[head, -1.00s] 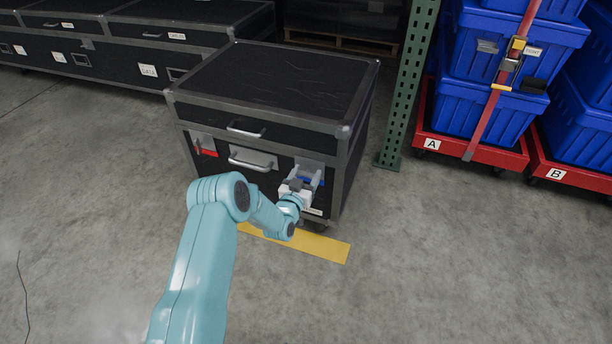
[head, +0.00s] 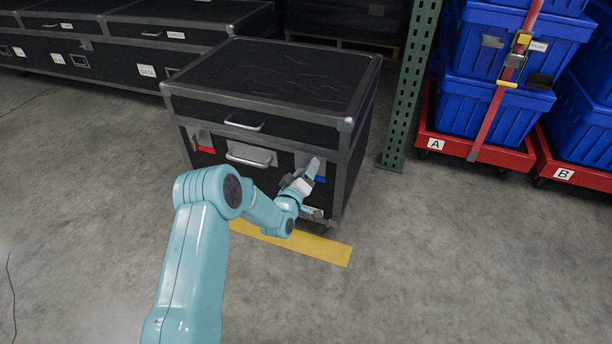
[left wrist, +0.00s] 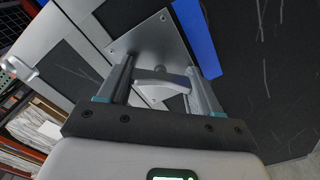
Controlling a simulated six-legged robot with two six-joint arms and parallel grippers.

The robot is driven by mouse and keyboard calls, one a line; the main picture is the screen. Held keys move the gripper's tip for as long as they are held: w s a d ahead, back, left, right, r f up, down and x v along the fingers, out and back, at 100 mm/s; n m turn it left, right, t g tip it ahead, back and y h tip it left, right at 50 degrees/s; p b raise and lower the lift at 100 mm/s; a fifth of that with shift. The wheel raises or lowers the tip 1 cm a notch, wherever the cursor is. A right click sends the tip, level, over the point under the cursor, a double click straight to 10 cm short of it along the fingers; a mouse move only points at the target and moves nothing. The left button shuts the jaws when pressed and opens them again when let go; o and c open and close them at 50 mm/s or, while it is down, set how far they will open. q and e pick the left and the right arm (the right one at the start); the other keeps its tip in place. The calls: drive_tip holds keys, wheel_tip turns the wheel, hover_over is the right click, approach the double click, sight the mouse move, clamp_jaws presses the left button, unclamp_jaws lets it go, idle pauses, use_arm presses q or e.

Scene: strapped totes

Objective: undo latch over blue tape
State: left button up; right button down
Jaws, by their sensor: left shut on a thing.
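The black case (head: 270,85) with grey metal edges stands upright on the floor. Blue tape (head: 320,179) shows on its front at the right, just beside my left gripper (head: 307,176). In the left wrist view the blue tape (left wrist: 198,38) runs along the metal latch plate (left wrist: 150,42). The gripper is rolled relative to the case. In the head view the gripper hides most of this latch. My right gripper is out of view.
Another latch plate by red tape (head: 203,149) and a handle (head: 250,155) are on the case front. A green post (head: 408,90) stands at right, beside red dollies (head: 475,145) with strapped blue totes (head: 485,110). Yellow floor tape (head: 310,246) lies before the case.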

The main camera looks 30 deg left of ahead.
use_arm(q)
drive_tip(key=n+b, duration=0.1)
drive_tip(key=n, duration=0.2)
drive_tip(key=shift+f+n+b, duration=0.15)
drive_tip(key=shift+n+b, duration=0.15)
drive_tip(key=shift+n, duration=2.1)
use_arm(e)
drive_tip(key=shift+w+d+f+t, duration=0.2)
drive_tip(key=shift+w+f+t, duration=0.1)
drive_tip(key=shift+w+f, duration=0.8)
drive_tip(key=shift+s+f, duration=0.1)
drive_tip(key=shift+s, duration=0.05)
use_arm(q)
drive_tip(key=o, duration=1.1)
drive_tip(key=shift+c, duration=0.2)
